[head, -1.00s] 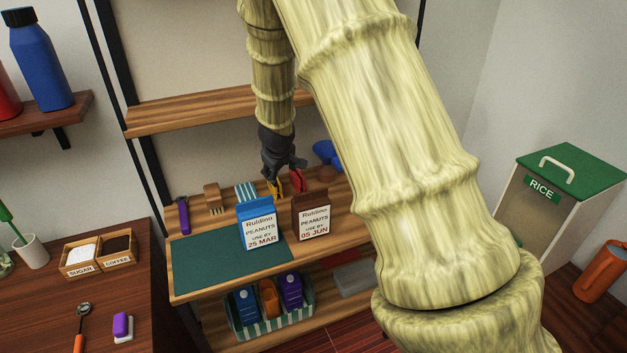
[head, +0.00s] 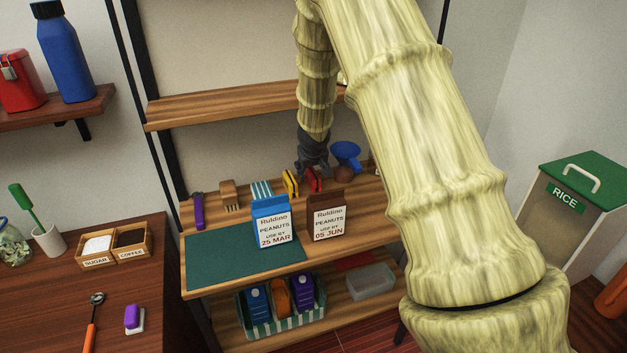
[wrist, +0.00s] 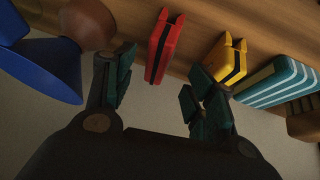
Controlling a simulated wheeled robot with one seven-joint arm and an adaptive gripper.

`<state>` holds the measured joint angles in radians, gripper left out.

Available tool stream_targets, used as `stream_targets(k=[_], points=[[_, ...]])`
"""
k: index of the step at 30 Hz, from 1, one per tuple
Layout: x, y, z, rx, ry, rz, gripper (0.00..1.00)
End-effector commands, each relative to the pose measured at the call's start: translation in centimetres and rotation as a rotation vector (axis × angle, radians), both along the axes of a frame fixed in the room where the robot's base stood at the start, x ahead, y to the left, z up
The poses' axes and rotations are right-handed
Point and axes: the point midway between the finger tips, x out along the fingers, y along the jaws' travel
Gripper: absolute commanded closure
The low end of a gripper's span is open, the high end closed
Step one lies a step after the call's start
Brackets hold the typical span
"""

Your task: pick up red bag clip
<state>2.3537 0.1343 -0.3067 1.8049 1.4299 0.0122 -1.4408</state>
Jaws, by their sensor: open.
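The red bag clip (head: 314,180) stands on the wooden shelf, just right of a yellow clip (head: 290,184). In the wrist view the red clip (wrist: 163,46) appears between my two fingers, beyond their tips, and the yellow clip (wrist: 227,61) is just beyond the right finger. My gripper (wrist: 162,76) is open and empty. In the head view my gripper (head: 312,166) is just above and behind the red clip, partly hidden by its own links. I cannot tell whether a finger touches the clip.
A blue funnel (head: 345,154) and a brown round object (head: 344,174) sit right of the clips. Blue (head: 271,222) and brown (head: 327,216) peanut bags stand in front. A striped teal item (wrist: 277,82) is beside the yellow clip. The green mat (head: 225,262) has free room.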

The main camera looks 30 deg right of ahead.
Motion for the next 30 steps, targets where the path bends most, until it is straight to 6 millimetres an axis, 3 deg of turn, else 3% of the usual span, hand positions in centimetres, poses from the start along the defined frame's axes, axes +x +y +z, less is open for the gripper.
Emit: stream_targets(k=[9,20,28,30], points=[[1.7,-1.3,-3.4,0.001,0.001,0.0,0.45],[2.2,-1.5,-4.0,0.0,0.0,0.001,0.45],[2.1,-1.6,-4.0,0.0,0.0,0.001,0.9],[2.1,-1.6,-4.0,0.0,0.0,0.001,0.93]])
